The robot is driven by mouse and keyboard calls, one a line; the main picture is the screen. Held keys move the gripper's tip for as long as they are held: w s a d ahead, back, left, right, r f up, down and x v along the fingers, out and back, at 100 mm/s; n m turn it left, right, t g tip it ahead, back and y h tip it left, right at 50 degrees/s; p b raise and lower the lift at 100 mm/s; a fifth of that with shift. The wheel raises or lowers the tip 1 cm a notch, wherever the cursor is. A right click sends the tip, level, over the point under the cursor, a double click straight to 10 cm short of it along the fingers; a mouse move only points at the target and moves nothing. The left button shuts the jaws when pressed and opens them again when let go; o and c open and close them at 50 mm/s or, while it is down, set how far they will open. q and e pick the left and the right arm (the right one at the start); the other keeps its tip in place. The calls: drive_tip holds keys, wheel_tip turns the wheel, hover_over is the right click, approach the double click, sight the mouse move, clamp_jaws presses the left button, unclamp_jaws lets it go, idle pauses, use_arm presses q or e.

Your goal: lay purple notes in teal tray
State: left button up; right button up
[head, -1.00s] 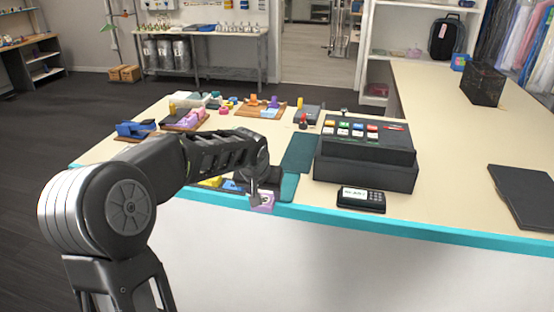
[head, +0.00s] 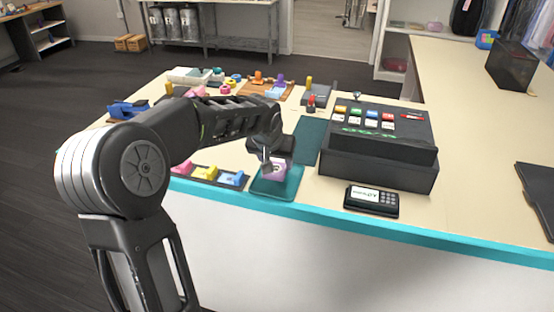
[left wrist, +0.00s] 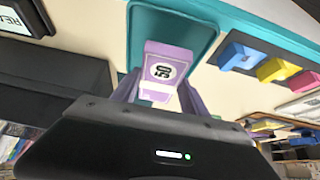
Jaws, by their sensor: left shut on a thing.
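The purple notes (head: 273,170), a small block marked 50, are held by my left gripper (head: 268,160). In the left wrist view, the purple notes (left wrist: 168,66) sit between the two fingers of the gripper (left wrist: 160,92). The teal tray (head: 288,190) lies near the counter's front edge, directly behind and under the notes in the head view. The teal tray (left wrist: 205,35) also surrounds much of the notes in the left wrist view. I cannot tell whether the notes touch the tray floor. My right gripper is not in view.
A dark holder with pink, yellow and blue notes (head: 204,173) stands left of the tray. A black cash register (head: 378,150) and a card terminal (head: 371,201) stand to its right. A dark teal mat (head: 309,140) lies behind. Several colourful items crowd the back left.

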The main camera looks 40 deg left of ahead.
sight(276, 172)
use_arm(q)
drive_tip(key=shift+f, duration=0.4)
drive_tip(key=shift+f+b, duration=1.3)
drive_tip(key=shift+s+d+b, duration=0.1)
drive_tip(key=shift+s+b, duration=0.15)
drive_tip(key=shift+b, duration=0.05)
drive_tip(key=shift+f+b, duration=0.25)
drive_tip(key=shift+b, duration=0.3)
idle(0.8)
idle(0.3)
drive_tip(key=o, duration=1.4)
drive_tip(key=shift+o, duration=0.7)
drive_tip(key=o, duration=0.4)
